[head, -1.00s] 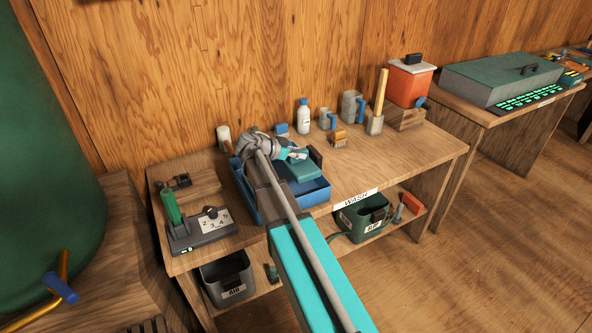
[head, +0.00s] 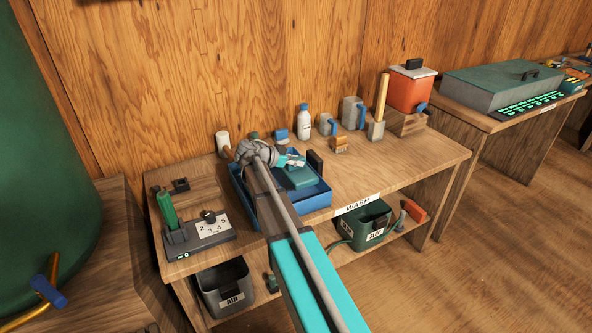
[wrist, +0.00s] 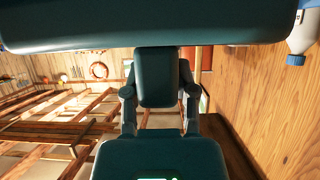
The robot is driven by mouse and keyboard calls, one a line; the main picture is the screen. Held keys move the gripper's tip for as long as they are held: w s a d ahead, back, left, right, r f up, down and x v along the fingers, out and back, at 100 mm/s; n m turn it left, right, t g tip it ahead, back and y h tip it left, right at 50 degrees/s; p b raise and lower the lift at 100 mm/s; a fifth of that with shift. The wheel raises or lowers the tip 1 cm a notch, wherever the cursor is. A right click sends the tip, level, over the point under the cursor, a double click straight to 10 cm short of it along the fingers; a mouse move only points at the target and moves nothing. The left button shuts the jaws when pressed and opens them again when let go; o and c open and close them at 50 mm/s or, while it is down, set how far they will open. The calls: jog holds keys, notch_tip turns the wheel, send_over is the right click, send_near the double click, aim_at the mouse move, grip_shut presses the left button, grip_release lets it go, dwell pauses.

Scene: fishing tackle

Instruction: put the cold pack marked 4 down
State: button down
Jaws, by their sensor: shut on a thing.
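A dark teal cold pack (head: 300,177) is at the blue tray (head: 318,201) on the workbench, within the tray's outline. My gripper (head: 292,162) is shut on it from the back left, partly hidden by my arm. In the wrist view, a wide dark teal slab across the top, apparently the pack (wrist: 90,28), lies past my finger links. No number shows on the pack, and I cannot tell whether it touches the tray floor.
A black upright piece (head: 315,161) stands at the tray's back right. Left is a numbered dial box (head: 212,227) with a green handle. The bench front right of the tray is clear.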

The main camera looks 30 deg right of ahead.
aim_at(297, 171)
jog(key=shift+w+d+f+b, duration=0.1)
jog(key=shift+w+f+b, duration=0.25)
jog(key=shift+f, duration=0.15)
jog(key=shift+s+f+b, duration=0.1)
jog(key=shift+f+b, duration=1.2)
jog(key=shift+f, duration=0.05)
jog(key=shift+f+b, duration=0.3)
jog(key=shift+f, duration=0.05)
jog(key=shift+s+f+b, duration=0.1)
jog(key=shift+s+b, duration=0.05)
jog(key=shift+b, duration=0.15)
jog(key=shift+s, duration=0.1)
jog(key=shift+c, duration=2)
grip_release()
jog(key=shift+s+f, duration=0.1)
